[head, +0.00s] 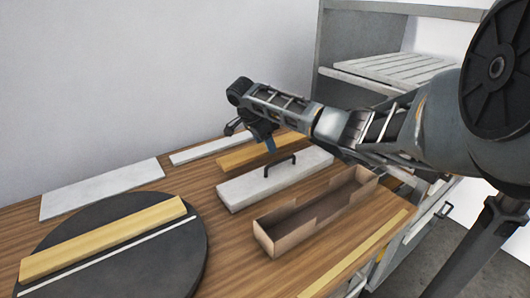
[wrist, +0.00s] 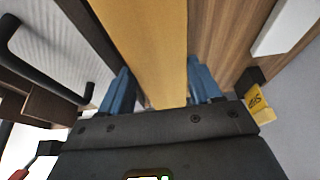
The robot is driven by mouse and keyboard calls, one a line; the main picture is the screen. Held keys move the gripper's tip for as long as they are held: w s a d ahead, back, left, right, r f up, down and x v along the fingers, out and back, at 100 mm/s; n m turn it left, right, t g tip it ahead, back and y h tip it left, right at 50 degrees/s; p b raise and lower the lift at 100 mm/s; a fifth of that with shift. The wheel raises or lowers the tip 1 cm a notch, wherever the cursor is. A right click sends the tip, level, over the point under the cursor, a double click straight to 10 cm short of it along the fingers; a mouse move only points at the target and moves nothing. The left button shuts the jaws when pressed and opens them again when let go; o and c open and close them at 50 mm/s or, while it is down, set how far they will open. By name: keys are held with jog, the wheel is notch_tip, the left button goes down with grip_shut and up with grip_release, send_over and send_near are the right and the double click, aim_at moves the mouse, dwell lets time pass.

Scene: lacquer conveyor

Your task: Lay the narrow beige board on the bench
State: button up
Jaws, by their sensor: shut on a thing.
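A narrow yellow-beige board (head: 240,157) is at the back of the wooden bench (head: 210,240), behind a white lid with a black handle. My gripper (head: 270,145) is over this board and reaches down to it. In the wrist view, the board (wrist: 150,45) runs between the two blue fingers of my gripper (wrist: 158,92), which is shut on it. The board looks level and low over the bench; I cannot tell whether it touches. Part of it is hidden behind my gripper in the head view.
The white lid (head: 235,190) and an open brown box (head: 320,212) stand close in front. A dark round disc (head: 190,255) at left carries another yellow board (head: 105,238) and a thin white strip. White panels (head: 100,188) (head: 210,149) lie behind. A yellow strip (head: 358,255) lies along the front edge.

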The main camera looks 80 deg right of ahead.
aim_at(263, 148)
jog(key=shift+f, duration=1.85)
jog(key=shift+f, duration=0.15)
jog(key=o, duration=1.4)
jog(key=shift+c, duration=0.2)
